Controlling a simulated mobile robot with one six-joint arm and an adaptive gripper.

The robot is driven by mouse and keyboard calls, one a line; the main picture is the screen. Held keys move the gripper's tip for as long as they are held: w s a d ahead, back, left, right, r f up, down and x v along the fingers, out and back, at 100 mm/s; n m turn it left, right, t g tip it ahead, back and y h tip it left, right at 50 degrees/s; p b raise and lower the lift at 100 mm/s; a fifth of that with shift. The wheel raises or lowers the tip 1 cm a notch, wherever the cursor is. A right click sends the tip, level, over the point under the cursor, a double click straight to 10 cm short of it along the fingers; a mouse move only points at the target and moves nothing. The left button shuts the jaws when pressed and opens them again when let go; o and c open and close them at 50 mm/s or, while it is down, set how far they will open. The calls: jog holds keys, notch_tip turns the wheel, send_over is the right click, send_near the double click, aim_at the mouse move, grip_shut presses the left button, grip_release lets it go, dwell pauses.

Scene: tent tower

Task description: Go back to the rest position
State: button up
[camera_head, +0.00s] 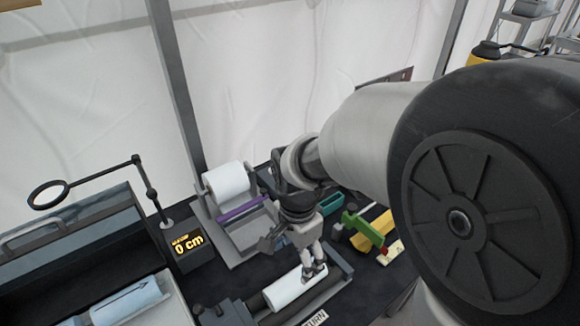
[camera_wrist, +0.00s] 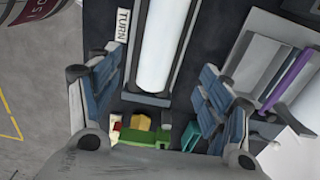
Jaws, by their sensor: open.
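My gripper (camera_head: 312,275) hangs from my arm over the dark bench, its fingertips close to a white roll (camera_head: 290,290) that lies in a holder marked "TURN". In the wrist view my gripper (camera_wrist: 155,95) is open, with its two blue-padded fingers spread wide. The white roll (camera_wrist: 165,45) shows lengthwise beyond the gap between the fingers. Nothing is held between them. Whether a fingertip touches the roll cannot be told. My arm crosses the right half of the head view and hides part of the bench.
A second white roll (camera_head: 228,182) stands in a grey stand with a purple bar (camera_head: 243,208). A green tool (camera_head: 362,228) and yellow block (camera_head: 376,230) lie right of my gripper.

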jog(key=s+d+r+n+t, duration=0.4)
jog(key=s+d+r+n, duration=0.7)
jog(key=s+r, duration=0.2)
jog(key=shift+s+t, duration=0.3)
